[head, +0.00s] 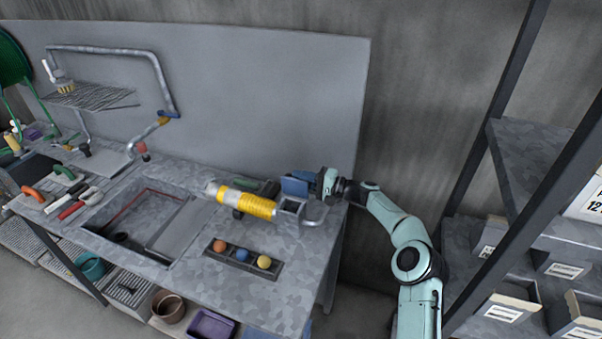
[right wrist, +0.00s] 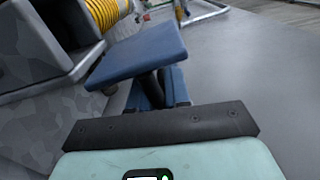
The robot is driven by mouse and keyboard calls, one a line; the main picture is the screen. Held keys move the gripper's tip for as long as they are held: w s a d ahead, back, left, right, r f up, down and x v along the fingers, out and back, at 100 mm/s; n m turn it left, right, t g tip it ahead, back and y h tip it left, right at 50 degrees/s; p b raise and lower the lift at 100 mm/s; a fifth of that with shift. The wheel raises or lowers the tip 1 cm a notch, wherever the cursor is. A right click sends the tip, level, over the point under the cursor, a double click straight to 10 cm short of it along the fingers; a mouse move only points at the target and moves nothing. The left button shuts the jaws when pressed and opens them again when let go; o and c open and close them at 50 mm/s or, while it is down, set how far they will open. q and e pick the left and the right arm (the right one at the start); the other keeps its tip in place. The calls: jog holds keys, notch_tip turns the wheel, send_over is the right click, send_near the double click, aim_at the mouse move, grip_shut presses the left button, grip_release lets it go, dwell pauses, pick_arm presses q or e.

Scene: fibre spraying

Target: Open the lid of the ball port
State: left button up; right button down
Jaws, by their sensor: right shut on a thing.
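The ball port (head: 291,207) is a grey box-like opening at the end of the machine with the yellow ribbed hose, right of the middle of the bench. Its blue lid (head: 293,187) stands raised at the port's back edge, and the mouth below looks uncovered. My right gripper (head: 312,180) reaches in from the right and is shut on the lid. In the right wrist view the lid (right wrist: 140,54) is a flat blue plate just ahead of the gripper (right wrist: 158,88), beside the grey port wall (right wrist: 30,45). The exact contact is partly hidden. My left gripper is not in view.
A dark tray (head: 240,262) with orange, blue and yellow balls lies in front of the port. The yellow hose (head: 246,204) runs left from it. A sink (head: 150,225) and hand tools are further left. A grey backboard (head: 270,100) rises behind; shelves (head: 530,150) stand right.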

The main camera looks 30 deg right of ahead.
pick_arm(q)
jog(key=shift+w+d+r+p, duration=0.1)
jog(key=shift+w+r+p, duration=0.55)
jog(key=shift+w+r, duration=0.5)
pick_arm(e)
jog(key=shift+w+d+r+m, duration=0.1)
jog(key=shift+w+d+m, duration=0.1)
jog(key=shift+m, duration=0.4)
jog(key=shift+w+d+r+m, duration=0.1)
jog(key=shift+w+d+m, duration=0.1)
jog(key=shift+m, duration=0.4)
jog(key=c, duration=1.2)
grip_release()
jog(key=shift+o, duration=0.2)
jog(key=shift+a+f, duration=0.1)
jog(key=shift+f, duration=0.15)
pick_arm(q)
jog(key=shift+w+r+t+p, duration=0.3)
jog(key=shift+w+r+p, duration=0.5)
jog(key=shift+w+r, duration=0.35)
pick_arm(e)
notch_tip(320, 180, up, 20)
